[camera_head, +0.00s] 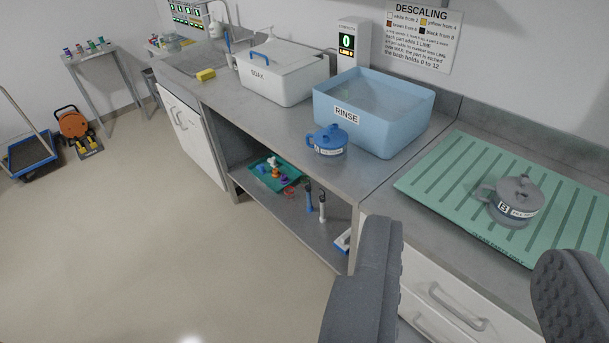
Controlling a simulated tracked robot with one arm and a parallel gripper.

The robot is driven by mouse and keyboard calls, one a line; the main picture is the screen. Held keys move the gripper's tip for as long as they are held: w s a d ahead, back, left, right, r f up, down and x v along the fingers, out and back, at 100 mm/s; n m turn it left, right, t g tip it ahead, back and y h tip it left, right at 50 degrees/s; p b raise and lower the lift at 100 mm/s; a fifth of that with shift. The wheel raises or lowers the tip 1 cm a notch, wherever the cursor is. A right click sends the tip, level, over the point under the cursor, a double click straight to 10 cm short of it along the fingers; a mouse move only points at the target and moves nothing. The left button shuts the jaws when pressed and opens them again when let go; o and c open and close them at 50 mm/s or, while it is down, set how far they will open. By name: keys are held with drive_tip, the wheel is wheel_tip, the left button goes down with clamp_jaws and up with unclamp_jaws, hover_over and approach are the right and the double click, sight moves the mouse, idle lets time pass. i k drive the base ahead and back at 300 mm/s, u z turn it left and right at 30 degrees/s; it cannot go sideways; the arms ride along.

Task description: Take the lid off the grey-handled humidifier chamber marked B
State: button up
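The grey humidifier chamber marked B (513,203) stands upright on a green ribbed mat (448,178) at the right of the counter. It has a grey lid (519,187) with a small knob on top and a grey side handle (485,191) pointing left. The lid sits on the chamber. My gripper (465,285) is in the foreground, its two dark padded fingers wide apart and nothing between them. The chamber is beyond the fingers, not touched by them.
A blue-lidded chamber (328,141) stands by the blue RINSE tub (385,108). A white SOAK box (279,72) is further left. A shelf below holds a green tray (275,172) and bottles. White drawers (455,300) are below the mat.

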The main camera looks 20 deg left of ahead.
sight(520, 193)
drive_tip(key=k, duration=0.8)
drive_tip(key=u, duration=1.25)
drive_tip(key=i, duration=2.55)
drive_tip(key=z, duration=1.75)
